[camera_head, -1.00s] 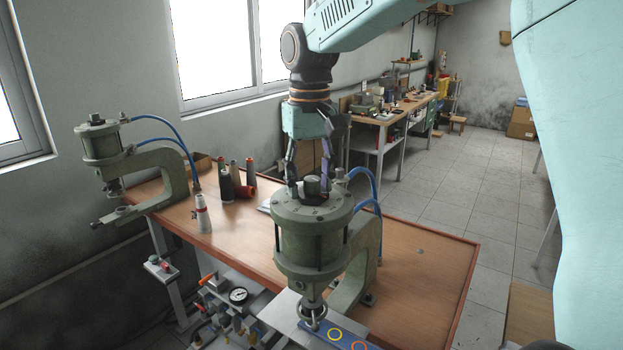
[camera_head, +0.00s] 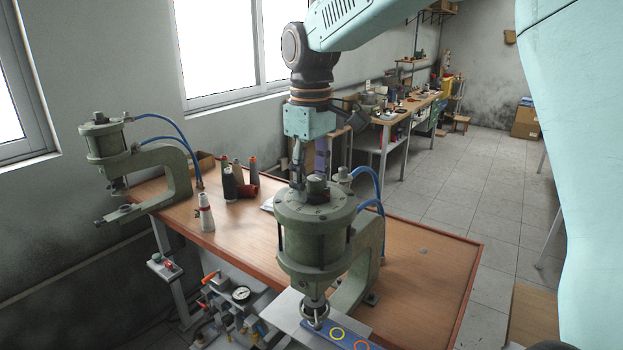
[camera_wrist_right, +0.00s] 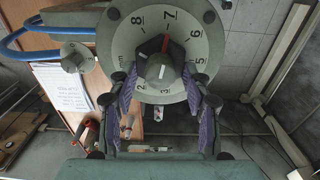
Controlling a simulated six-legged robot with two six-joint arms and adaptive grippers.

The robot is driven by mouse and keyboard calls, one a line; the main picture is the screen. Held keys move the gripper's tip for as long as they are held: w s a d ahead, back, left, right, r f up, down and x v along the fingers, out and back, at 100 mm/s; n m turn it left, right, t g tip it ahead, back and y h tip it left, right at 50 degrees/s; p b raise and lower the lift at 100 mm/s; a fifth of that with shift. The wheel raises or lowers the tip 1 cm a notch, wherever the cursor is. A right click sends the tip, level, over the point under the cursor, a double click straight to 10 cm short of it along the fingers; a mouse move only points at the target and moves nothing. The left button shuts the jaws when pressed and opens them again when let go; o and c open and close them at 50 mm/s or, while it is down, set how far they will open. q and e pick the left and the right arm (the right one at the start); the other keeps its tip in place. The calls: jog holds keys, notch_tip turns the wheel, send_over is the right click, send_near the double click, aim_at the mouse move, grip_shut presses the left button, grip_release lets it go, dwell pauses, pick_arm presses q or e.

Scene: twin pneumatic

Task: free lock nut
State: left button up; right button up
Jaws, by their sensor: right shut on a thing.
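The near green press (camera_head: 316,232) stands on the workbench with a round top plate. In the right wrist view that top is a numbered dial (camera_wrist_right: 122,42) with a dark central knob, the lock nut (camera_wrist_right: 160,68), marked with a red pointer and a white line. My right gripper (camera_head: 311,181) comes down from above, its two fingers on either side of the lock nut. Its purple-padded fingers (camera_wrist_right: 160,78) also show in the right wrist view, shut on the lock nut. The exact contact is partly hidden by the fingertips. My left gripper is not in view.
A second green press (camera_head: 172,165) stands at the left of the bench (camera_head: 425,270). Bottles and spools (camera_head: 236,182) stand between them. Blue hoses (camera_head: 377,183) curve behind the near press. Valves and a gauge (camera_head: 241,294) sit below the front edge. The bench's right part is mostly clear.

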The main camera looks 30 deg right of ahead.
dwell(0.3)
jog(key=o, duration=1.2)
jog(key=shift+w, duration=0.15)
jog(key=shift+c, duration=0.2)
jog(key=shift+r, duration=0.1)
notch_tip(320, 180, up, 12)
